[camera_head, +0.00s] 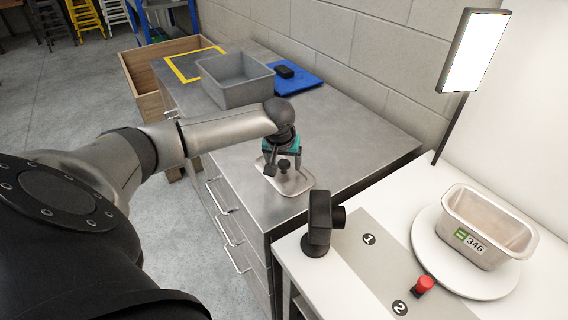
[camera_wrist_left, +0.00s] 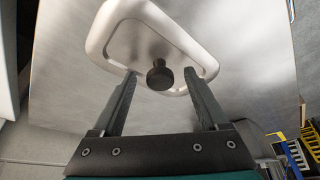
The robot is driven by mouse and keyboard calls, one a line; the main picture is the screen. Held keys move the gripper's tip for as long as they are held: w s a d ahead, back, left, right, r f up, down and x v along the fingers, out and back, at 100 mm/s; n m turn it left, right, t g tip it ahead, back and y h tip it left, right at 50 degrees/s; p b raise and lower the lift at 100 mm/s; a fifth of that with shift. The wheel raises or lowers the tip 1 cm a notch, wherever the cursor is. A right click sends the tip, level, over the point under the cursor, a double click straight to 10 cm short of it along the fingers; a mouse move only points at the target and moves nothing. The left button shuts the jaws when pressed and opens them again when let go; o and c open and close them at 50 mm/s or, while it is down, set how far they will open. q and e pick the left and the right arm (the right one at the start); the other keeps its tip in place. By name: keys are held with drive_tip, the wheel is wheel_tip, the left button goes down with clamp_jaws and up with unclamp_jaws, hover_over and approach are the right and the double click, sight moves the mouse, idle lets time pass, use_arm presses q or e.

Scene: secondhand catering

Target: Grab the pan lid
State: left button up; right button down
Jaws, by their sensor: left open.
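The pan lid (camera_head: 297,184) is a pale metal rectangle with rounded corners and a dark round knob (camera_head: 284,165). It lies on the grey steel counter near its right end. In the left wrist view the lid (camera_wrist_left: 196,50) shows with its knob (camera_wrist_left: 159,75) between and just beyond the fingers. My left gripper (camera_head: 277,170) is over the lid, fingers pointing down. In the left wrist view the left gripper (camera_wrist_left: 162,88) is open, its fingers apart on both sides of the knob and not closed on it. My right gripper is not in view.
A grey bin (camera_head: 236,82) and a blue mat (camera_head: 298,82) with a black item sit at the counter's far end. At right, a white table holds a metal pan (camera_head: 487,226) on a round plate (camera_head: 428,234), a black scanner (camera_head: 319,222) and a red button (camera_head: 424,284).

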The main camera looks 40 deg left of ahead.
use_arm(q)
clamp_jaws()
idle(0.6)
